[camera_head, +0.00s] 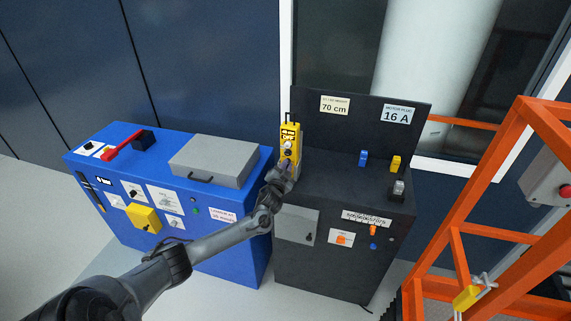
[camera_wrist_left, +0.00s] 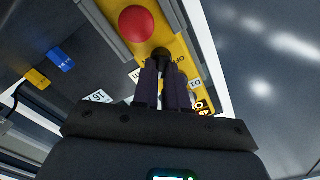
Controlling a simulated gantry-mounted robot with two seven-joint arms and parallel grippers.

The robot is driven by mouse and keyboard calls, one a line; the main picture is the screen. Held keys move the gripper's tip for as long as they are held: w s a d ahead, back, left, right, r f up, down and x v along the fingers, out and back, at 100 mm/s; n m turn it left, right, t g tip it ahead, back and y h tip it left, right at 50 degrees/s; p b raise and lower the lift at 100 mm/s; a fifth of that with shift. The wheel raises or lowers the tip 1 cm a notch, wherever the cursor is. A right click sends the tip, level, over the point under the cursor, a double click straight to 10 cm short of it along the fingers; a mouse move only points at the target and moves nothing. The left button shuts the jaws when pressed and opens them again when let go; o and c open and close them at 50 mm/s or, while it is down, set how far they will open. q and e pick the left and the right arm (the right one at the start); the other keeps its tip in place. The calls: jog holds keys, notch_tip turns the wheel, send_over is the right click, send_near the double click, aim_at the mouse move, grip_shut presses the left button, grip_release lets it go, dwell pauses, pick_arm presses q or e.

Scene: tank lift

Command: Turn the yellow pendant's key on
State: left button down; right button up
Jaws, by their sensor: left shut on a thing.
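The yellow pendant (camera_head: 291,141) stands upright at the left edge of the black cabinet's top in the head view. In the left wrist view the yellow pendant (camera_wrist_left: 183,50) fills the upper middle, with a red round button (camera_wrist_left: 136,23) and printed labels. My left gripper (camera_head: 286,168) is at the pendant's lower front. In the wrist view my left gripper (camera_wrist_left: 163,68) has its fingers close together on a small dark key (camera_wrist_left: 161,54) on the pendant's face. The fingers hide most of the key, so its angle cannot be told. My right gripper is not in view.
A blue cabinet (camera_head: 235,242) with a grey lidded box (camera_head: 212,160) and a red lever (camera_head: 122,147) stands left. The black cabinet (camera_head: 330,270) carries blue (camera_head: 363,158) and yellow (camera_head: 395,163) plugs. An orange frame (camera_head: 470,190) stands right.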

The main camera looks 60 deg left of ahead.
pick_arm(q)
jog(key=shift+w+d+f+m+p, duration=0.15)
jog(key=shift+m+p, duration=0.65)
jog(key=shift+m, duration=1.65)
jog(key=shift+s+a+f+m+p, duration=0.1)
jog(key=shift+m+p, duration=0.7)
jog(key=shift+m, duration=1.65)
jog(key=c, duration=1.2)
grip_release()
jog(key=shift+o, duration=0.2)
